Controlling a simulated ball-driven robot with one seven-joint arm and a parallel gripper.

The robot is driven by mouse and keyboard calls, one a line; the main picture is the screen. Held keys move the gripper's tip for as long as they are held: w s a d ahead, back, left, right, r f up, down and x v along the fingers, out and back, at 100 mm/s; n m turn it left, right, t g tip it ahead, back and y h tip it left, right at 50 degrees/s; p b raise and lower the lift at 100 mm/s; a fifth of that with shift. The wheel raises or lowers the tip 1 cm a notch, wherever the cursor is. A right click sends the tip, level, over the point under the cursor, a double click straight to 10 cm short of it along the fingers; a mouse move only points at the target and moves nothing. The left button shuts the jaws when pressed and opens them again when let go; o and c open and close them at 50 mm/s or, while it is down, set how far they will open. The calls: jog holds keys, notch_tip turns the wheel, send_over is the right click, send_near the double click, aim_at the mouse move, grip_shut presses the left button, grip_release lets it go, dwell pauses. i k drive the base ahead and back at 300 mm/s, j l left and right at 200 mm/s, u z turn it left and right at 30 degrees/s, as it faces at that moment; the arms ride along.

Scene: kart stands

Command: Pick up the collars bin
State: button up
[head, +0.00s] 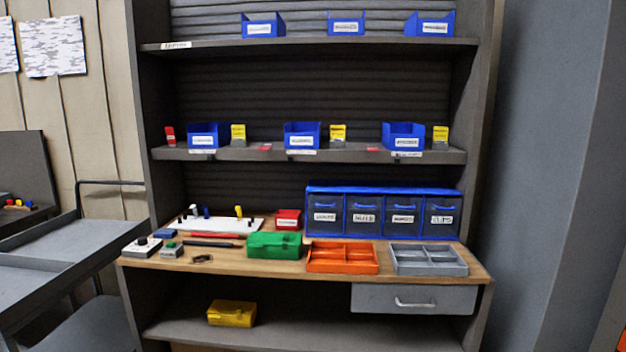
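Several open blue bins with white labels stand on the two upper shelves of a grey rack. On the middle shelf are a left bin (208,136), a middle bin (302,135) and a right bin (403,136). On the top shelf are a left bin (263,26), a middle bin (346,23) and a right bin (430,24). The labels are too blurred to read, so I cannot tell which one is the collars bin. My gripper is not in view.
Yellow cards (338,134) stand between the middle-shelf bins. The wooden worktop (225,262) below holds a blue drawer unit (384,190), a green box (275,245), an orange tray (342,270) and a grey tray (429,273). A grey cart (105,237) stands left.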

aim_at(206, 134)
jog(key=i+u, duration=0.15)
jog(key=i, duration=0.3)
jog(key=i+l+u, duration=0.15)
jog(key=i, duration=0.3)
jog(key=i+l+u, duration=0.15)
jog(key=i, duration=0.3)
